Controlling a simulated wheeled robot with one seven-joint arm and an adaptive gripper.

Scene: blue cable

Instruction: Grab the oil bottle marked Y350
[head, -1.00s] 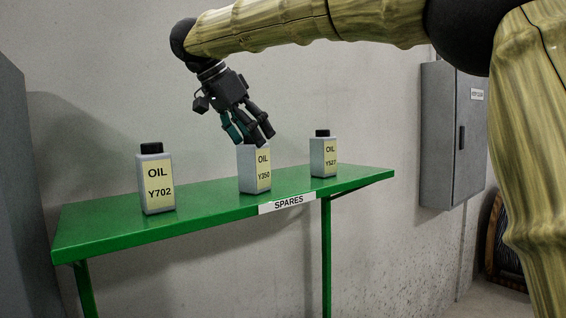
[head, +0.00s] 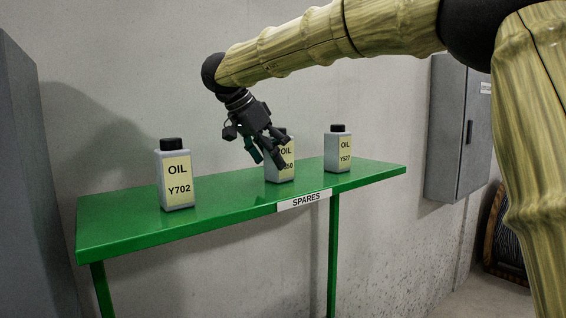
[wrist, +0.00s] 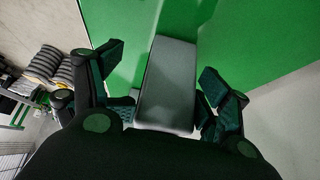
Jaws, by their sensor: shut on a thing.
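The grey oil bottle marked Y350 (head: 285,175) stands upright in the middle of the green shelf, its label partly covered by my fingers. My gripper (head: 267,157) reaches down at it from the upper left. In the wrist view the grey bottle (wrist: 166,88) lies between the two finger sides of my gripper (wrist: 163,92). My gripper is shut on this bottle, though the exact contact is hard to see. The bottle still appears to rest on the shelf.
Oil bottle Y702 (head: 176,178) stands to the left and oil bottle Y527 (head: 338,152) to the right on the green shelf (head: 130,215). A SPARES label (head: 303,200) is on its front edge. A wall is behind; a grey cabinet (head: 455,130) hangs at right.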

